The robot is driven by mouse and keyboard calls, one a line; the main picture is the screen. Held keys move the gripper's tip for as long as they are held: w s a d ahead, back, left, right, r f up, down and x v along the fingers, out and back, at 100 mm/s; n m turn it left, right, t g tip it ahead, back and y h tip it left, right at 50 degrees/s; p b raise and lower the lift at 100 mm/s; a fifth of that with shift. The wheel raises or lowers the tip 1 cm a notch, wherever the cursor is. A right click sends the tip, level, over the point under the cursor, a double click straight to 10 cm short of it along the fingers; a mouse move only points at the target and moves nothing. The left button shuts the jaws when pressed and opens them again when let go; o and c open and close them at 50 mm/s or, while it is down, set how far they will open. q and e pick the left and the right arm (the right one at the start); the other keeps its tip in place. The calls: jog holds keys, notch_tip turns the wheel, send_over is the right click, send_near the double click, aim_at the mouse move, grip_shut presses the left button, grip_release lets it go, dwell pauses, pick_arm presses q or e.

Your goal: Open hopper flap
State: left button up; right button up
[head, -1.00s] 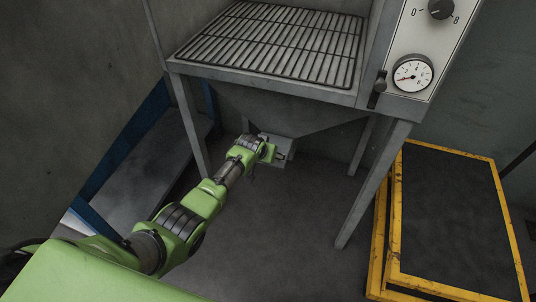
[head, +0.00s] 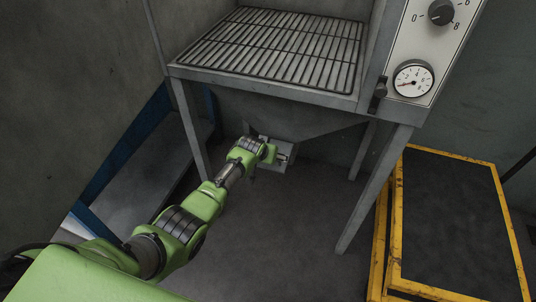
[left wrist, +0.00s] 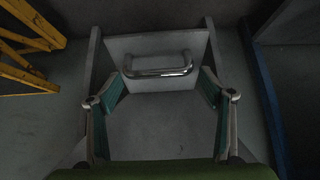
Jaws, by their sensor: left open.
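The hopper flap (head: 290,151) is a light grey plate under the sloping hopper (head: 315,116) in the head view. In the left wrist view the flap (left wrist: 158,47) faces me, with a shiny metal bar handle (left wrist: 158,71) across it. My left gripper (head: 276,153) is at the flap, below the hopper. In the left wrist view my left gripper (left wrist: 163,84) is open, its fingers to either side of the handle. No finger is seen closed on the handle. The flap looks shut, though its edges are partly hidden in the head view. My right gripper is out of view.
A slatted grate (head: 275,48) tops the hopper stand, whose legs (head: 372,190) flank my arm. A control panel (head: 420,50) with dial and gauge is at right. A yellow-framed platform (head: 445,225) stands at right, a blue-framed bench (head: 135,150) at left.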

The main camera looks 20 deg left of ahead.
pick_arm(q)
jog(key=shift+s, duration=0.15)
jog(key=v, duration=1.1)
jog(key=shift+s+r, duration=0.2)
jog(key=shift+r, duration=0.2)
